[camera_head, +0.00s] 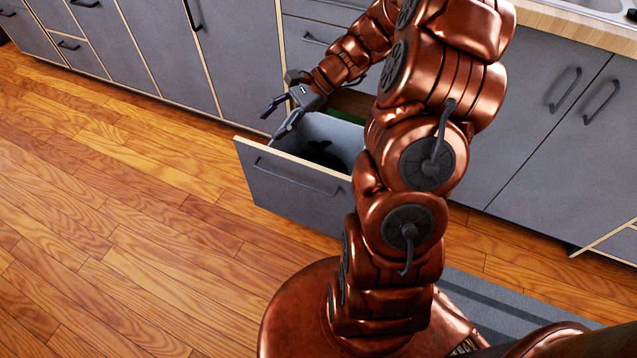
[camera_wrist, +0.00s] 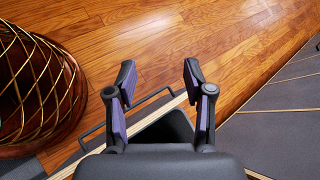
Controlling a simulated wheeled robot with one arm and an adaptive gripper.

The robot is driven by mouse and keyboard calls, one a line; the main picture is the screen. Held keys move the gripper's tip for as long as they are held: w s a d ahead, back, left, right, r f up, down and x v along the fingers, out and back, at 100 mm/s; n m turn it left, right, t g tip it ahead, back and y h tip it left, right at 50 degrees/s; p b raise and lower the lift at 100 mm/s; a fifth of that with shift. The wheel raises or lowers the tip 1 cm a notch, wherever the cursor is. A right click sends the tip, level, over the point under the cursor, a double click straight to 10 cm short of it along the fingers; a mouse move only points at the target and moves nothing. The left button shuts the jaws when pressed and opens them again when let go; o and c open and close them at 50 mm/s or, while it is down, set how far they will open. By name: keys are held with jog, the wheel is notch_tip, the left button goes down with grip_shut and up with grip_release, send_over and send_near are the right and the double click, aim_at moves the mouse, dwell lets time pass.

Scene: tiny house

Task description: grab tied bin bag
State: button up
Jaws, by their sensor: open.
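A black shape, likely the tied bin bag (camera_head: 322,154), lies low inside the pulled-out grey drawer (camera_head: 290,190). My arm hides part of the drawer, and I cannot make out the bag's knot. My gripper (camera_head: 276,121) is open and empty, above the drawer's front left corner, with its fingers pointing out past the front panel. In the wrist view my gripper (camera_wrist: 159,82) has its fingers spread over the floor beyond the drawer's front edge. A dark patch shows between the finger bases there; I cannot tell whether it is the bag.
Something green (camera_head: 347,116) shows at the back of the drawer. Grey cabinets (camera_head: 240,60) with handles line the wall on both sides. A wooden countertop (camera_head: 570,22) with a sink is at the upper right. The wooden floor (camera_head: 120,220) at left is clear.

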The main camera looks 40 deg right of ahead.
jog(key=w+d+f+m+t+b, duration=0.2)
jog(key=d+f+m+b, duration=0.1)
jog(key=d+f, duration=0.35)
jog(key=w+d+f+m+t+b, duration=0.2)
jog(key=d+f+m+t+b, duration=0.15)
jog(key=d+f, duration=0.35)
jog(key=m+t+h+b, duration=0.2)
jog(key=m+b, duration=0.1)
jog(key=m, duration=0.2)
send_near(322, 142)
jog(key=x, duration=0.4)
jog(key=shift+w+d+f, duration=0.1)
jog(key=shift+d, duration=0.25)
jog(key=shift+w+a+f+b, duration=0.15)
jog(key=shift+w+a+b, duration=0.05)
jog(key=shift+b, duration=0.15)
jog(key=shift+a+b+x, duration=0.15)
jog(key=shift+b+x, duration=0.55)
jog(key=shift+x, duration=1)
jog(key=shift+a+b+x, duration=0.15)
jog(key=shift+b+x, duration=0.55)
jog(key=shift+x, duration=1)
jog(key=shift+s, duration=0.15)
grip_shut()
